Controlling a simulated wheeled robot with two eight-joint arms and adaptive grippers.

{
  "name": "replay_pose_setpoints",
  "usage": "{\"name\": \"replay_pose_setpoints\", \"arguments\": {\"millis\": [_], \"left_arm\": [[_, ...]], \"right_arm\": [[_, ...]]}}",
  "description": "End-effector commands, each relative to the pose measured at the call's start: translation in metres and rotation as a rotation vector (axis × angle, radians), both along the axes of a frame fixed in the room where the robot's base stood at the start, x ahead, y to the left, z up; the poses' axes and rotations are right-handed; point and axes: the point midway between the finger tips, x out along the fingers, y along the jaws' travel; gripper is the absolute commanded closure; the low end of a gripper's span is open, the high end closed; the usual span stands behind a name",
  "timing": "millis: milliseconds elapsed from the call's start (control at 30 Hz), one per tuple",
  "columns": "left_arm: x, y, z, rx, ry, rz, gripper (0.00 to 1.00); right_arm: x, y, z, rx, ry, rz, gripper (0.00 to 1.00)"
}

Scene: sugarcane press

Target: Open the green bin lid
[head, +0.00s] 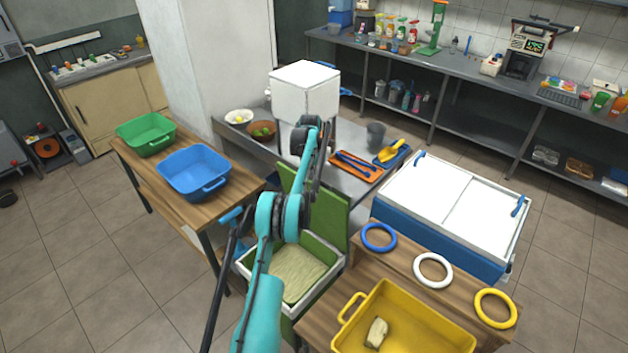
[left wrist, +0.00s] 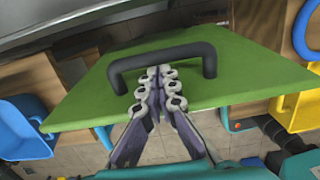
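The green bin (head: 335,268) stands in the middle of the head view, with pale fibrous material showing inside. Its green lid (head: 333,205) stands raised, roughly upright, at the bin's far edge, so the opening is uncovered. In the left wrist view the lid (left wrist: 230,75) fills the middle, with its black handle (left wrist: 165,58) across it. My left gripper (left wrist: 160,76) has its fingertips close together at the handle's lower edge; no part of the handle clearly shows between them. In the head view my arm hides part of the lid, and the gripper cannot be made out. My right gripper is not in view.
A wooden table (head: 140,178) with green and blue tubs stands left. At right are a white-topped blue chest (head: 440,210) and a wooden stand with rings and a yellow tub (head: 430,335). A metal table (head: 352,190) stands behind the lid. Floor at left is clear.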

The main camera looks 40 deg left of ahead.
Motion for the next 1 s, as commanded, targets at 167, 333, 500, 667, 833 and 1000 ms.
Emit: {"name": "replay_pose_setpoints", "arguments": {"millis": [167, 333, 500, 667, 833, 1000], "left_arm": [[0.0, 0.0, 0.004, 0.0, 0.0, 0.0, 1.0], [-0.003, 0.0, 0.029, 0.0, 0.0, 0.0, 1.0], [-0.006, 0.001, 0.067, 0.0, 0.0, 0.0, 1.0], [-0.008, 0.001, 0.098, 0.0, 0.0, 0.0, 1.0], [-0.009, 0.001, 0.115, 0.0, 0.0, 0.0, 1.0], [-0.01, 0.001, 0.119, 0.0, 0.0, 0.0, 1.0]], "right_arm": [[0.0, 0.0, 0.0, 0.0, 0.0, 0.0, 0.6], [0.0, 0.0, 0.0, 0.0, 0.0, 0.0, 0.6], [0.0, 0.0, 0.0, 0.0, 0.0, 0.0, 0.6], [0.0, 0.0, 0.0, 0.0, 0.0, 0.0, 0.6], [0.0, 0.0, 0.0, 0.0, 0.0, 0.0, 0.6], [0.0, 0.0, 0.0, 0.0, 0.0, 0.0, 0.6]]}}
